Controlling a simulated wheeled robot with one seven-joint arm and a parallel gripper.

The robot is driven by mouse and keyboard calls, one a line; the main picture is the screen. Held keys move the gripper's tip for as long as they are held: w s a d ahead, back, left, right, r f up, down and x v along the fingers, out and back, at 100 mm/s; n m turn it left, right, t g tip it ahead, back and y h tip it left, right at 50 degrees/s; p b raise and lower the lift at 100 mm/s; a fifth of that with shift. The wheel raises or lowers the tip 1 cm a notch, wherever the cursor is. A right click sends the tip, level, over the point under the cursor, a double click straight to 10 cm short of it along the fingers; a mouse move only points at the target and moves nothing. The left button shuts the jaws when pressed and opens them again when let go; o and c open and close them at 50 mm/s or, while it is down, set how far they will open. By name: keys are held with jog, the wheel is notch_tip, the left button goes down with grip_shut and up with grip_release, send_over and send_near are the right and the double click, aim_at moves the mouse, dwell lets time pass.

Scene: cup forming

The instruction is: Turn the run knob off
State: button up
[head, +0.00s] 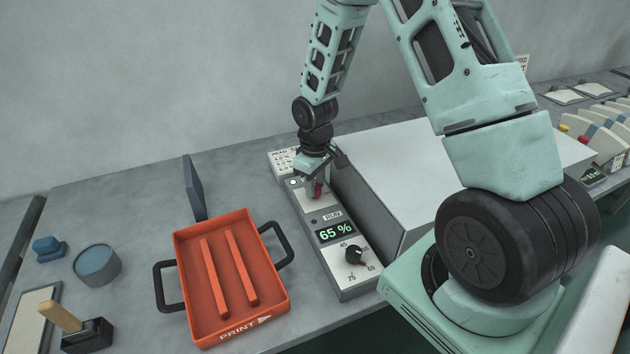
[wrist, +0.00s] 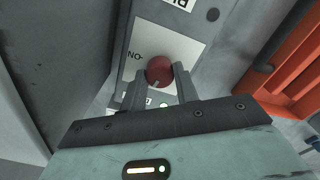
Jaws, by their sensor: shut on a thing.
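The run knob is a red round knob (wrist: 159,70) on a white plate of the control panel (head: 345,278). In the wrist view it sits between my two finger tips, and a pale pointer line shows on its face. The plate carries an "ON" label to its left; the other label is mostly hidden by my fingers. My gripper (wrist: 157,82) is shut on the knob. In the head view my gripper (head: 316,184) reaches down onto the far end of the panel, with the red knob (head: 318,190) partly covered.
A display (head: 336,232) reads 65 % beside a black dial (head: 355,254) at the panel's near end. A large grey box (head: 400,170) stands close on the right. An orange tray (head: 222,275) with two ribs lies left.

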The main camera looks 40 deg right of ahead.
jog(key=shift+n, duration=1.1)
jog(key=shift+p, duration=0.3)
jog(key=o, duration=1)
notch_tip(320, 180, up, 17)
jog(key=shift+r+b, duration=0.2)
jog(key=shift+b, duration=0.2)
